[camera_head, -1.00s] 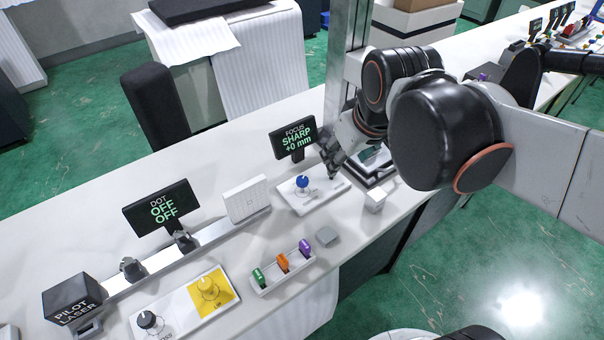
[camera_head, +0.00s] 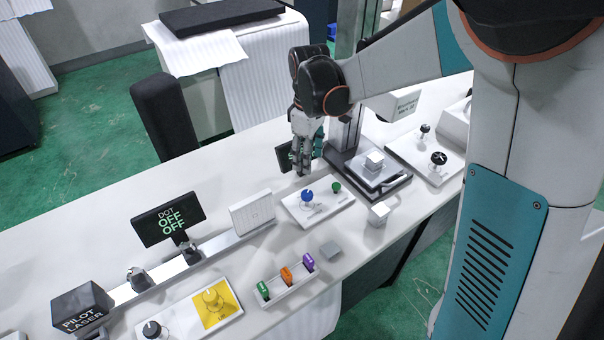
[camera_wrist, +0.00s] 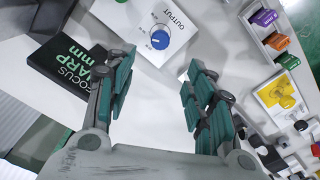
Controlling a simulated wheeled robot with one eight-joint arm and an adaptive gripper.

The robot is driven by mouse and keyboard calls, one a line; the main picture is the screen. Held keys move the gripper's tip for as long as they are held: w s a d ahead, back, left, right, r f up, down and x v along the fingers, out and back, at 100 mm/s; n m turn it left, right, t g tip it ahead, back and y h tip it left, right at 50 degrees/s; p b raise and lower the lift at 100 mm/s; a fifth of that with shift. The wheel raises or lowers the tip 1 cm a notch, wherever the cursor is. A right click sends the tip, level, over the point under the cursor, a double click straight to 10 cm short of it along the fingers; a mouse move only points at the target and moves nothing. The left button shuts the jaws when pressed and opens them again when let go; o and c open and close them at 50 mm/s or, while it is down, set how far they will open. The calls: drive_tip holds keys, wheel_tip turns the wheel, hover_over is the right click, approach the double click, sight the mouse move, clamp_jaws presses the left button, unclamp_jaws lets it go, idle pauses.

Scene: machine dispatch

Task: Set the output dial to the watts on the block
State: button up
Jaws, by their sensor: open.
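The blue output dial (camera_head: 307,196) is on a white panel (camera_head: 325,207). In the wrist view the blue dial (camera_wrist: 160,40) shows beside the word OUTPUT, ahead of the fingers. A white cube (camera_head: 379,213) stands on the bench to the panel's right. Another pale block (camera_head: 374,160) sits on a dark-framed stand. I cannot read watts on either. My gripper (camera_head: 301,172) is open and empty behind the panel, apart from the dial. It also shows in the wrist view (camera_wrist: 158,66), with its fingers spread.
A green knob (camera_head: 336,187) shares the panel. The FOCUS display (camera_wrist: 75,62) is left of the fingers, and partly hidden by my gripper in the head view. A tray of coloured tags (camera_head: 286,281), a grey square (camera_head: 330,249) and the DOT display (camera_head: 168,219) stand nearby.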

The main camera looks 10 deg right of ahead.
sight(307, 193)
wheel_tip(307, 193, down, 14)
drive_tip(key=b, duration=0.4)
drive_tip(key=shift+c, duration=0.5)
drive_tip(key=c, duration=1)
